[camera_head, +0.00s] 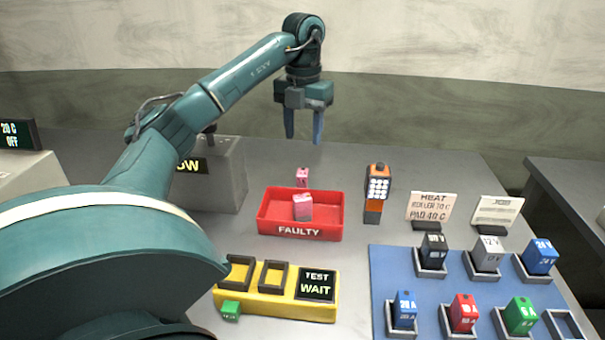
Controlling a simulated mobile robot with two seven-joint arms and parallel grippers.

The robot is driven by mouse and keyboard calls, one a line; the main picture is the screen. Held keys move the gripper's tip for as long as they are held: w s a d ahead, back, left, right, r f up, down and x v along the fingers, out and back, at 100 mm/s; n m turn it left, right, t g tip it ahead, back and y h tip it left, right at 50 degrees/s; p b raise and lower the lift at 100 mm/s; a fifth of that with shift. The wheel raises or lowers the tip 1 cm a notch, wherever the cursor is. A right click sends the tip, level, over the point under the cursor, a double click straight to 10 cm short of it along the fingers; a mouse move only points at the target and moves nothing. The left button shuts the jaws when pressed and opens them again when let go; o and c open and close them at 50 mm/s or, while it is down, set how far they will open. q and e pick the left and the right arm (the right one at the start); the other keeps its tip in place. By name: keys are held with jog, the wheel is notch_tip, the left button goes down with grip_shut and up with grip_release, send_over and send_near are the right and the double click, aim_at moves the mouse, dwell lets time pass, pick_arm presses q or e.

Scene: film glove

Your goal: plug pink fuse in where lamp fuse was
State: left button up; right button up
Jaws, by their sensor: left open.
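One pink fuse (303,208) lies in the red tray marked FAULTY (266,222). A smaller-looking pink fuse (302,177) shows just behind the tray's back wall; its lower part is hidden. My left gripper (303,138) is open and empty, fingers pointing down, in the air above and behind the tray. The blue fuse board (385,263) at the right has black, grey, blue, red and green fuses in its sockets. An empty socket (563,326) shows at its near right corner. No readable label marks a lamp position. My right gripper is out of view.
An orange-black device (376,190) and two cards (432,206) (497,211) stand behind the board. A grey box (217,180) stands left.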

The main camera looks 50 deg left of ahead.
aim_at(302, 172)
pick_arm(q)
notch_tip(302, 172, down, 13)
jog(key=n, duration=0.4)
jog(key=shift+s+f, duration=0.1)
jog(key=shift+f, duration=0.1)
dwell(0.3)
grip_shut()
dwell(0.4)
